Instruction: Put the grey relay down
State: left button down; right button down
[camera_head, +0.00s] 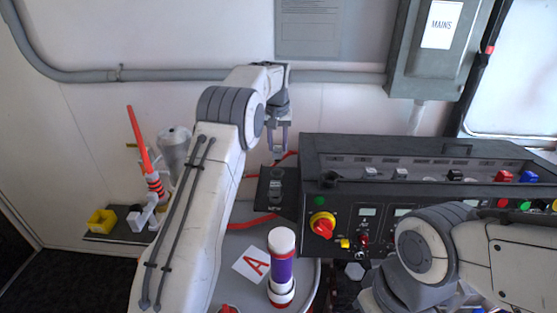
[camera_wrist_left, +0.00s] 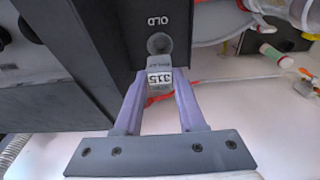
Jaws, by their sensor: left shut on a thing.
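My left gripper (camera_head: 279,140) hangs in the upper middle of the head view, above a small dark tray (camera_head: 264,205) at the console's left end. Beyond the relay, the dark tray (camera_wrist_left: 128,40) shows the word OLD upside down and a round grey feature. The picture does not settle whether the relay touches the tray. My right arm shows at lower right, but its fingertips are out of sight.
The black console (camera_head: 430,150) holds a row of relays with grey, black, red and blue tops.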

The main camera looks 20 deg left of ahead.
aim_at(278, 158)
pick_arm(q)
jog(key=shift+f, duration=0.9)
notch_tip(278, 158, down, 3)
jog(key=shift+f+p, duration=0.1)
jog(key=shift+p, duration=1)
jog(key=shift+f, duration=0.3)
jog(key=c, duration=0.5)
grip_release()
